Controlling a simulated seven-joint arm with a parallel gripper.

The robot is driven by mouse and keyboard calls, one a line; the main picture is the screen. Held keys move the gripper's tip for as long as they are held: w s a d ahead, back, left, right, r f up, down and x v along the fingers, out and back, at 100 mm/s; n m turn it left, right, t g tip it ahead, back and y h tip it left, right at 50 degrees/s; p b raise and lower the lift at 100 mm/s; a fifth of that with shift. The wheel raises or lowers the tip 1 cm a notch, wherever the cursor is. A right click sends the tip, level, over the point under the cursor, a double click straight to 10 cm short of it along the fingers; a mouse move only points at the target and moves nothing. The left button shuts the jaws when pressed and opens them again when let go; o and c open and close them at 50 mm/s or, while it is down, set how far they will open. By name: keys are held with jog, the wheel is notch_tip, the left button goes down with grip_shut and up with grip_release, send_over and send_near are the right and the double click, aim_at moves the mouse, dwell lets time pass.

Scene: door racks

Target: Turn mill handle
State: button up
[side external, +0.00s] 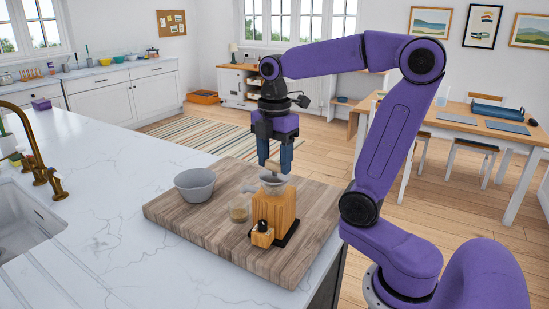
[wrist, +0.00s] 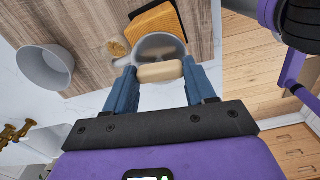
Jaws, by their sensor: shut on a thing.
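The mill (side external: 283,211) has an orange-brown wooden body and a grey round hopper (side external: 273,187) on top. It stands on a wooden board on the counter. In the wrist view the mill body (wrist: 152,24) and the hopper (wrist: 160,45) lie beyond my fingers. My gripper (side external: 274,166) is above the hopper, pointing down. In the wrist view, my gripper's blue fingers (wrist: 159,70) are on either side of the beige handle knob (wrist: 158,72) and shut on it. The crank arm under the knob is mostly hidden.
A grey bowl (side external: 195,185) stands on the board (side external: 178,217) left of the mill. A sink (side external: 35,213) with a brass tap (side external: 35,155) is at the left. The marble counter between them is clear.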

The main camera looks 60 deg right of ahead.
jog(key=m, duration=0.4)
jog(key=shift+m, duration=0.3)
jog(key=m, duration=0.3)
jog(key=shift+m, duration=0.3)
jog(key=m, duration=1.3)
jog(key=shift+r+m, duration=0.1)
jog(key=shift+m, duration=0.2)
jog(key=m, duration=0.5)
jog(key=shift+m, duration=0.3)
jog(key=o, duration=1.1)
jog(key=shift+c, duration=0.2)
